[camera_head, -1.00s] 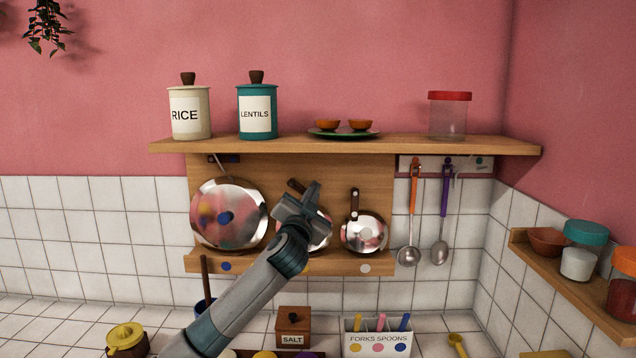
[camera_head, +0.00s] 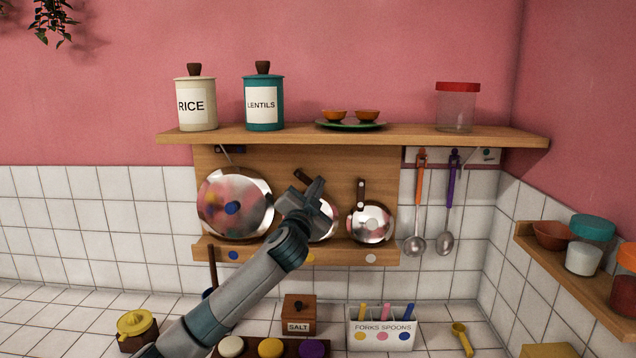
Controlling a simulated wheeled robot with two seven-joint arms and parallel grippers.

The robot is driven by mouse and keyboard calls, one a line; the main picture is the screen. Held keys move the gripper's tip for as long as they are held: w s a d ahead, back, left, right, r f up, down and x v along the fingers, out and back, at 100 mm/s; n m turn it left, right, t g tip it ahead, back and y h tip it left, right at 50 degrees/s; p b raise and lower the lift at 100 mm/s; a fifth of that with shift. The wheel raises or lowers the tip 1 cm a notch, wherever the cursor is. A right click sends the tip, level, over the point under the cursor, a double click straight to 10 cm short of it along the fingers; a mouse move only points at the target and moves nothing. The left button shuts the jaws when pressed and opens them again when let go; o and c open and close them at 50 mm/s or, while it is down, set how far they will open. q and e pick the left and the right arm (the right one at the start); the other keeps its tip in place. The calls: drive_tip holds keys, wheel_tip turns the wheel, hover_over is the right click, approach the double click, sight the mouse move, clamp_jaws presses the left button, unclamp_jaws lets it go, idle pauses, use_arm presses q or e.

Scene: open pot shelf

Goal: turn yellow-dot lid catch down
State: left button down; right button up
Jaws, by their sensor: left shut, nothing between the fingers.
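The middle lid (camera_head: 326,229), a shiny metal disc, stands on the wooden rack above the yellow dot (camera_head: 309,258). Its brown catch (camera_head: 301,176) shows only as a tilted upper end; the rest is hidden behind my left gripper. My left gripper (camera_head: 319,187) is shut and empty, in front of the catch and the upper left of the lid. I cannot tell whether it touches the catch. My left arm comes up from the bottom left. My right gripper is not in view.
A large lid (camera_head: 235,190) with a blue knob stands left, and a small lid (camera_head: 371,228) under an upright brown catch (camera_head: 361,192) stands right. A shelf (camera_head: 350,136) with jars runs above. Ladles (camera_head: 414,243) hang at right.

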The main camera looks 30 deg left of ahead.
use_arm(q)
drive_tip(key=shift+s+a+f+m+p, duration=0.1)
drive_tip(key=shift+a+m+p, duration=0.05)
drive_tip(key=shift+m+p, duration=0.55)
drive_tip(key=shift+s+a+f+m+h+p, duration=0.1)
drive_tip(key=shift+f+m+h+p, duration=0.15)
drive_tip(key=shift+m, duration=0.3)
drive_tip(key=shift+s+a+f+m+h+p, duration=0.1)
drive_tip(key=shift+f+m+h+p, duration=0.1)
drive_tip(key=shift+m+h, duration=0.25)
drive_tip(key=shift+a+f+m+g, duration=0.1)
drive_tip(key=shift+f+m+g, duration=0.2)
drive_tip(key=shift+m, duration=0.1)
drive_tip(key=shift+s+a+f, duration=0.25)
drive_tip(key=shift+a+f, duration=0.1)
drive_tip(key=shift+a, duration=0.05)
drive_tip(key=shift+s+a+m+p, duration=0.15)
drive_tip(key=shift+a+m+p, duration=0.15)
drive_tip(key=shift+m+p, duration=0.3)
drive_tip(key=shift+s+a+f, duration=0.2)
drive_tip(key=shift+a+f, duration=0.05)
drive_tip(key=shift+f, duration=0.05)
